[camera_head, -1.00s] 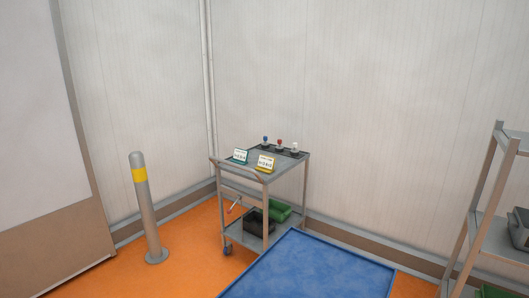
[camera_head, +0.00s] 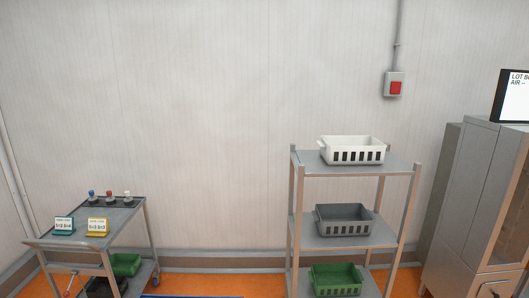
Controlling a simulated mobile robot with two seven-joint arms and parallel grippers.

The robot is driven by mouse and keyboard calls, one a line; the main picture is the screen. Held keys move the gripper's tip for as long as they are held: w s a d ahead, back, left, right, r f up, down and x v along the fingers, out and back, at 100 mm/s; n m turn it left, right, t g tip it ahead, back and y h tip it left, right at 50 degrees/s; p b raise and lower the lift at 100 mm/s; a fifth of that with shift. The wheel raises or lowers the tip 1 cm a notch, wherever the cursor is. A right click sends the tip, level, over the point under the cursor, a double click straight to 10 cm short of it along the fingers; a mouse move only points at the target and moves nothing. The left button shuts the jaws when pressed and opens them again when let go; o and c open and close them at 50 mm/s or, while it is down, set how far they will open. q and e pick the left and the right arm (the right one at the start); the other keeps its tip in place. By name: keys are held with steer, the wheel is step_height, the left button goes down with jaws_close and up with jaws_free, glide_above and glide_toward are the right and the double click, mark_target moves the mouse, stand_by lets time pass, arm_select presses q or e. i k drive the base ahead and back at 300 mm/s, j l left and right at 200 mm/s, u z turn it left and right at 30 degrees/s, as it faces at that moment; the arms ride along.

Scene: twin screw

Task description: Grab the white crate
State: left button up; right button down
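The white crate (camera_head: 353,151) sits upright on the top shelf of a metal rack (camera_head: 296,200), right of the middle of the head view. It has slots along its front side and looks empty, though its floor is hidden. Neither of my grippers is in view.
A grey crate (camera_head: 344,220) and a green crate (camera_head: 335,279) sit on the lower shelves. A cart (camera_head: 98,242) with small signs stands at the left. A metal cabinet (camera_head: 468,200) with a screen (camera_head: 513,96) stands at the right.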

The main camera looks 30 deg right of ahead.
mark_target(336, 150)
steer(key=z, duration=1.4)
